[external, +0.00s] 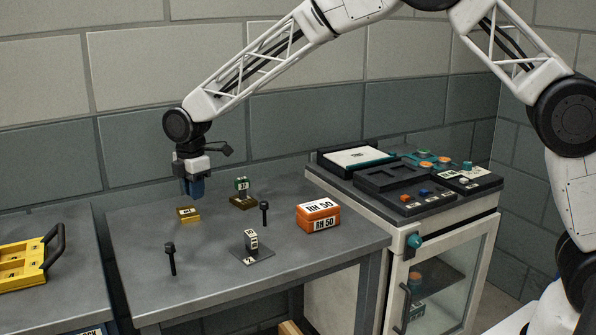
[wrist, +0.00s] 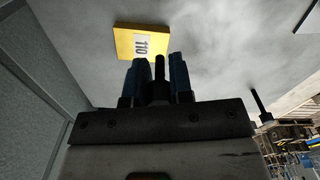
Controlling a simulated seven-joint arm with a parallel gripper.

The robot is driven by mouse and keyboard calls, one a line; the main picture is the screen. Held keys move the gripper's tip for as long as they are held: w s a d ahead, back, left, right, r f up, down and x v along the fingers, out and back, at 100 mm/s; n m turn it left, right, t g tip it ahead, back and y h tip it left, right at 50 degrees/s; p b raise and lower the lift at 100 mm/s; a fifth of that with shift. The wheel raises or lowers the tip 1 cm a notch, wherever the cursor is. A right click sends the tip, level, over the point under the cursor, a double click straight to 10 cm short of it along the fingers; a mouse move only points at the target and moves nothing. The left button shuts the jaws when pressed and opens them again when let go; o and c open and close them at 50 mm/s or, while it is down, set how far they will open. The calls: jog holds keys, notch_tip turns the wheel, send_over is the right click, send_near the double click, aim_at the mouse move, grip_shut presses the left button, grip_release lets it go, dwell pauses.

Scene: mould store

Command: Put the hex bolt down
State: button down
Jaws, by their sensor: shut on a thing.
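In the wrist view a black hex bolt (wrist: 159,72) is between the two blue fingers of my gripper (wrist: 159,82), its shank pointing away from the palm. In the external view my gripper (external: 194,192) is over the back left of the grey table, above and close to a yellow block (external: 188,214); the fingers hide the held bolt there. The yellow block, marked 110, shows ahead of the fingers in the wrist view (wrist: 141,42). Two other black bolts stand head up on the table, one at the front left (external: 171,258) and one near the middle (external: 264,212).
A green-topped block (external: 241,184) stands on a brass-coloured base behind the middle bolt. A grey plate (external: 262,256) bears a small labelled block. An orange RH 50 box (external: 318,216) sits at the right. Bare tabletop (external: 210,285) lies at the front.

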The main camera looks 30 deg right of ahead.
aim_at(186, 212)
jog(key=shift+w+a+f, duration=0.15)
jog(key=shift+w+a, duration=0.8)
jog(key=shift+w, duration=0.25)
jog(key=shift+f, duration=1.75)
jog(key=shift+f, duration=0.1)
jog(key=c, duration=1)
grip_release()
notch_tip(186, 212, up, 12)
jog(key=shift+r, duration=0.15)
